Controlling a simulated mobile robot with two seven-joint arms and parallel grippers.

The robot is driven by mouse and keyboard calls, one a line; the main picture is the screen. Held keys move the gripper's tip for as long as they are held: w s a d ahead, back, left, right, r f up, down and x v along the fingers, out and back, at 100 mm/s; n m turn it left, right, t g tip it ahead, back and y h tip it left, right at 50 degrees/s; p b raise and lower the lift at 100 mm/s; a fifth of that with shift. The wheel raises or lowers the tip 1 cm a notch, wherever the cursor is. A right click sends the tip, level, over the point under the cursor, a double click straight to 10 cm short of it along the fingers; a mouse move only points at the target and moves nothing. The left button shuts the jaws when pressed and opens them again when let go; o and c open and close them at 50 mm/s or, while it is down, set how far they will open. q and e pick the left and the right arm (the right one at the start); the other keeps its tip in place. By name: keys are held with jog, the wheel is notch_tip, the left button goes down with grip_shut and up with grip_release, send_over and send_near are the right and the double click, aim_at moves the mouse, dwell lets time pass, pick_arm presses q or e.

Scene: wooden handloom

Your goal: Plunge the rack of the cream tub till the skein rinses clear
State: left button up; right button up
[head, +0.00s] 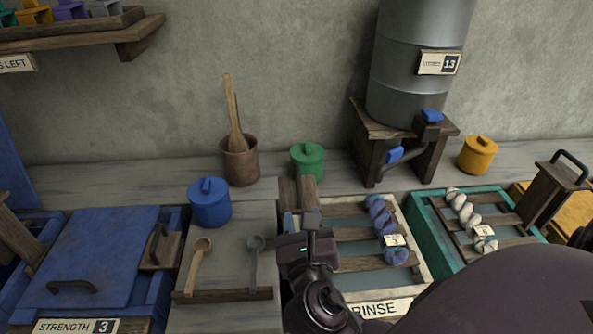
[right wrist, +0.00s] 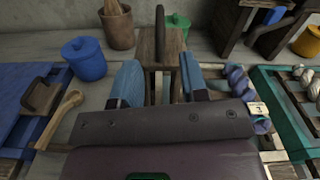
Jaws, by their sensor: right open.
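The cream tub (head: 418,262), labelled RINSE, holds water and a wooden slatted rack (head: 365,234). A twisted blue-purple skein (head: 381,222) with a tag lies across the slats; it also shows in the right wrist view (right wrist: 240,82). The rack's wooden post (head: 307,190) stands at the tub's left side. In the right wrist view its dark handle (right wrist: 159,35) shows above the post. My right gripper (right wrist: 157,82) is open, its blue fingers to either side of the post, apart from it in the picture. It hides the tub's left part in the head view (head: 302,222). My left gripper is out of view.
A teal tub (head: 427,222) with a pale skein stands right of the cream tub. A board with two spoons (head: 200,256), a blue pot (head: 209,203) and a blue lidded tub (head: 100,260) are left. A metal barrel (head: 415,70) with taps stands behind.

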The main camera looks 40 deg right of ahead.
aim_at(299, 191)
jog(key=x, duration=1)
jog(key=shift+w+d+r, duration=0.1)
jog(key=shift+w+d, duration=0.1)
grip_shut()
